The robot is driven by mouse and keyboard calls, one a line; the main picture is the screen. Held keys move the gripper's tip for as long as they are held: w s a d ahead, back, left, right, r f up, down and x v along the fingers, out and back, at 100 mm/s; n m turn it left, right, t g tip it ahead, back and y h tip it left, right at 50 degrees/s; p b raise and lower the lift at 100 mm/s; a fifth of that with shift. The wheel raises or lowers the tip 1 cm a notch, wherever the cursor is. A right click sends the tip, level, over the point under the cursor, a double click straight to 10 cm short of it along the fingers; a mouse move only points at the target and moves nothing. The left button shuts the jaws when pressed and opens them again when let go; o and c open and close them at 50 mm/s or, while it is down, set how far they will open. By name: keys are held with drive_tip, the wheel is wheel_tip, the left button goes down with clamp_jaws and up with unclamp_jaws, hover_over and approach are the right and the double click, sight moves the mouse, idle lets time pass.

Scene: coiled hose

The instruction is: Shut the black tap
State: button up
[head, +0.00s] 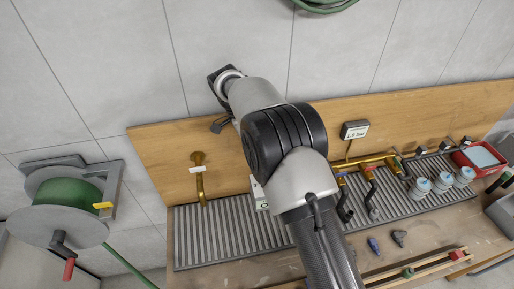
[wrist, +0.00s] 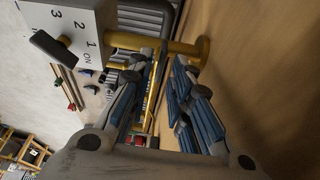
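A white box (wrist: 90,30) marked 3, 2, 1 and ON carries a black lever (wrist: 55,50), tilted in the wrist view. A brass pipe (wrist: 160,44) runs from the box to a round flange on the wood. In the head view the box (head: 260,196) is mostly hidden behind my arm. The brass manifold (head: 375,160) has several taps with small coloured handles; which is the black tap I cannot tell for sure. My gripper (wrist: 155,74) is open, its blue-padded fingers apart, with the brass pipe beyond the tips. The head view hides most of it behind my arm.
A wooden backboard (head: 165,150) stands behind a ribbed grey tray (head: 230,235). A green hose reel (head: 70,195) is at the left. A brass spout (head: 199,180) is left of my arm.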

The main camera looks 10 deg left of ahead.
drive_tip(key=shift+r+p, duration=1.55)
drive_tip(key=shift+r, duration=1.25)
drive_tip(key=shift+f, duration=0.1)
